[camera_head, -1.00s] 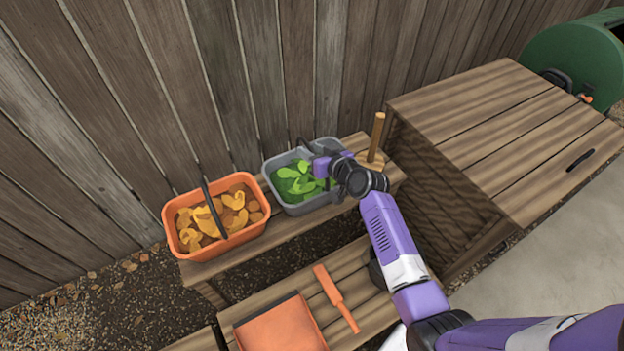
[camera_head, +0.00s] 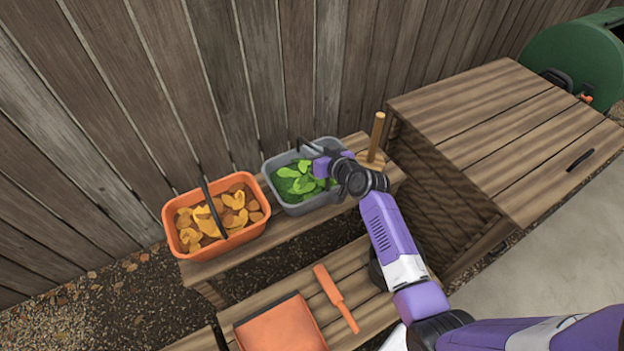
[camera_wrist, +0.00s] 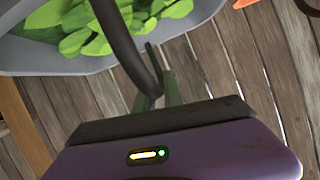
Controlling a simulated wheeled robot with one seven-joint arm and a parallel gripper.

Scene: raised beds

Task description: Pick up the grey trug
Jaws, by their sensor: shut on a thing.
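The grey trug (camera_head: 280,200) holds green leaves and stands on the upper plank of the bench, in the middle of the head view. Its rim (camera_wrist: 95,62) and dark handle (camera_wrist: 122,45) fill the top left of the wrist view. My gripper (camera_wrist: 155,92) is at the trug's handle, with its fingers shut on it. In the head view my gripper (camera_head: 318,152) is over the trug's back right side, and my wrist hides part of its right end. The trug looks level, and I cannot tell any gap beneath it.
An orange trug (camera_head: 245,237) with orange and brown contents stands close on the left. An upright wooden handle (camera_head: 377,135) stands just right of my gripper. A wooden fence (camera_head: 170,90) rises behind. A wooden chest (camera_head: 500,120) is at the right. An orange dustpan (camera_head: 280,328) and brush lie below.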

